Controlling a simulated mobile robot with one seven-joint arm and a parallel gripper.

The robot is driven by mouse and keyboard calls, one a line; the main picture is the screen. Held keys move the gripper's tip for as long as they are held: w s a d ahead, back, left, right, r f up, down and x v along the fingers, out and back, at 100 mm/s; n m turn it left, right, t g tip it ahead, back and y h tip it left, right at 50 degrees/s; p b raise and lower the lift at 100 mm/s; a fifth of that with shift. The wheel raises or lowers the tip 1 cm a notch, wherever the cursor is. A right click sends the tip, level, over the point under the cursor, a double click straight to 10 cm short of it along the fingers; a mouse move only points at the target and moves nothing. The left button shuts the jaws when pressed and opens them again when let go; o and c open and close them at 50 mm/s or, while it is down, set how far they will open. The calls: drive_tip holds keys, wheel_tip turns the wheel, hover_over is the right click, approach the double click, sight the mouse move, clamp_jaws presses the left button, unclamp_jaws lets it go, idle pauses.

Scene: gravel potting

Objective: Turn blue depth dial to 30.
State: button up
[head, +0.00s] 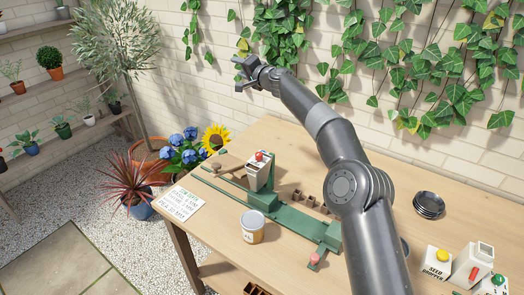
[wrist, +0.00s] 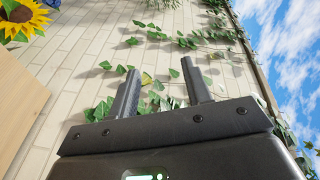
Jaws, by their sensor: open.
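No blue depth dial can be made out in either view. It may be hidden behind my arm or be too small to tell. My gripper (head: 239,74) is raised high above the table's far side, in front of the brick wall and apart from the device. In the wrist view its two fingers (wrist: 162,68) stand apart with nothing between them.
A tin (head: 251,225) and a written card (head: 180,203) lie at the table's left. Ivy (head: 400,55) hangs on the wall. The table's back right is clear.

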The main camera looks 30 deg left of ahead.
drive_tip(key=w+d+f+m+t+h, duration=0.25)
drive_tip(key=m+h, duration=0.25)
drive_tip(key=m, duration=0.7)
drive_tip(key=w+d+f+m+t+h, duration=0.2)
drive_tip(key=d+f+m+t+h, duration=0.2)
drive_tip(key=m, duration=0.8)
drive_tip(key=s+d+f+m+g+h, duration=0.3)
drive_tip(key=s+f+m+g, duration=0.1)
drive_tip(key=s+f+m, duration=0.15)
drive_tip(key=s+d+f+m+g+h, duration=0.3)
drive_tip(key=s+f+m+h, duration=0.15)
drive_tip(key=s+f, duration=0.2)
drive_tip(key=shift+y, duration=0.45)
drive_tip(key=x, duration=0.9)
drive_tip(key=shift+s+f, duration=0.15)
drive_tip(key=shift+f, duration=0.2)
drive_tip(key=shift+c, duration=0.2)
